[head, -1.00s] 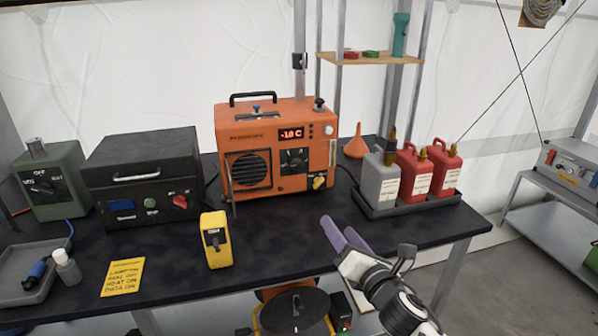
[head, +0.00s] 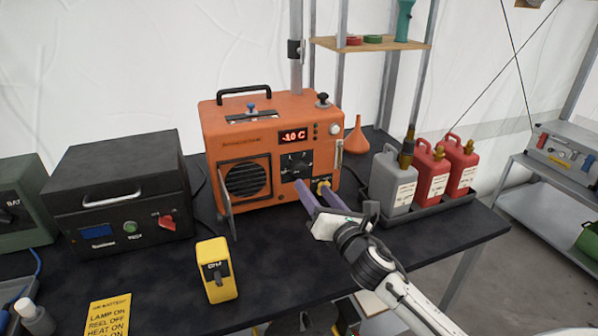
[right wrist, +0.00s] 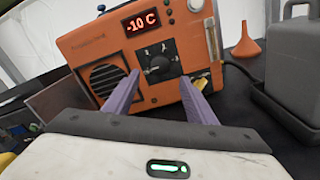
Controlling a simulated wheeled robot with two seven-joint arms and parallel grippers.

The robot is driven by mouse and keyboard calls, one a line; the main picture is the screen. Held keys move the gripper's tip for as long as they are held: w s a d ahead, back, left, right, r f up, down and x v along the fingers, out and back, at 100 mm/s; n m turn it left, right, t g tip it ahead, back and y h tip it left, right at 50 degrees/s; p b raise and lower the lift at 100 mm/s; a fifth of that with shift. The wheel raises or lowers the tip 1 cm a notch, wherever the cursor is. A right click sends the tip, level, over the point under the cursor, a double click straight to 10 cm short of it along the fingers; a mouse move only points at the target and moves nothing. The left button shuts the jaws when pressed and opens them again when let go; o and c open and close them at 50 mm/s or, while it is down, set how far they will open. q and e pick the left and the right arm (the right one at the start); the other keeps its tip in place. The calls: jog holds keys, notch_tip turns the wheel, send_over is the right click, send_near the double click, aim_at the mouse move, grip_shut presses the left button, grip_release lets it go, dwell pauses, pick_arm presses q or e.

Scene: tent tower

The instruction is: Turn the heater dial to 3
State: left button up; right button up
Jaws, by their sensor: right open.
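The orange heater (head: 262,112) stands on the black table, with a red display (head: 294,135) that seems to read -10 C. Its dark dial (head: 297,163) is on the front panel below the display. In the right wrist view the dial (right wrist: 159,66) shows between my fingers, some distance ahead. The dial's numbers are too small to read. My right gripper (head: 308,194) is open and empty, just in front of the heater's lower right front. It also shows in the right wrist view (right wrist: 162,88) with its purple fingers apart. My left gripper is not in view.
A yellow plug or knob (head: 323,186) sits at the heater's lower right. A grey can (head: 391,182) and red cans (head: 428,175) stand in a tray at right. A black case (head: 118,190) and a yellow meter (head: 216,270) are at left.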

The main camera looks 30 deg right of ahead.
aim_at(300, 171)
jog(key=x, duration=0.8)
jog(key=c, duration=1)
